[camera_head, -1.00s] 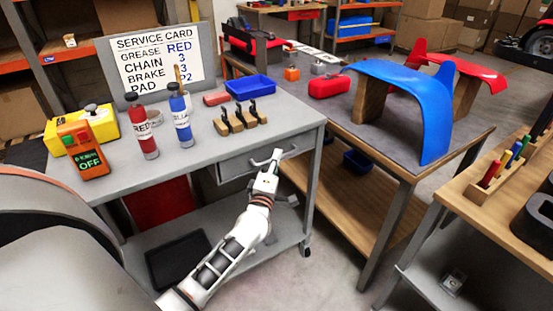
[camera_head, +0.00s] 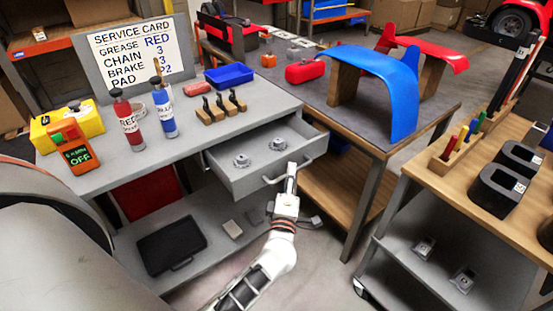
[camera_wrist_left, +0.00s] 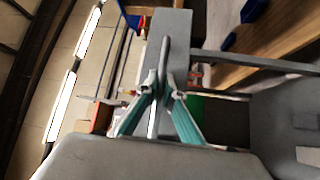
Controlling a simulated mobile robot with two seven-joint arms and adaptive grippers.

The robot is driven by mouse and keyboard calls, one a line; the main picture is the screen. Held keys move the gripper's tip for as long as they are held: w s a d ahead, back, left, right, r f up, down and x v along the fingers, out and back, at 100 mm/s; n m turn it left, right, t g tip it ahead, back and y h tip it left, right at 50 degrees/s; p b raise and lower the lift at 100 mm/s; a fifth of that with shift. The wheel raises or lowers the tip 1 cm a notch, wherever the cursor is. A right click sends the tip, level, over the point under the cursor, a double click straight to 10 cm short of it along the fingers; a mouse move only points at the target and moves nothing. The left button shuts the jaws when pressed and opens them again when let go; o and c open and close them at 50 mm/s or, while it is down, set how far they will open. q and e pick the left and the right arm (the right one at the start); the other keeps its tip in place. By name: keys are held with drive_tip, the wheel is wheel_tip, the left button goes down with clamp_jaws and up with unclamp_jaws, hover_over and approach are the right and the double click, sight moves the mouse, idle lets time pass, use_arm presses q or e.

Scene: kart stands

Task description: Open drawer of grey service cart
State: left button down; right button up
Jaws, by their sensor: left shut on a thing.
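The grey service cart (camera_head: 215,135) stands at the left with its drawer (camera_head: 237,180) pulled out toward me. Two small round metal parts (camera_head: 277,144) lie inside the drawer. My left gripper (camera_head: 291,172) is at the handle (camera_head: 306,164) on the drawer's front and is shut on it. In the left wrist view, the teal-backed fingers of the gripper (camera_wrist_left: 161,92) close in from both sides of the handle. My right gripper is not in view.
On the cart top stand a red bottle (camera_head: 127,122), a blue bottle (camera_head: 164,110), a blue tray (camera_head: 229,75) and a service card board (camera_head: 134,56). A wooden table with a blue fender (camera_head: 385,75) is close behind at right. Another workbench (camera_head: 428,172) stands at right.

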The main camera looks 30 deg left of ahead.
use_arm(q)
drive_tip(key=s+d, duration=0.2)
drive_tip(key=d, duration=0.5)
drive_tip(key=shift+s+p, duration=0.3)
drive_tip(key=shift+s, duration=0.1)
drive_tip(key=c, duration=2.4)
unclamp_jaws()
drive_tip(key=shift+c, duration=0.2)
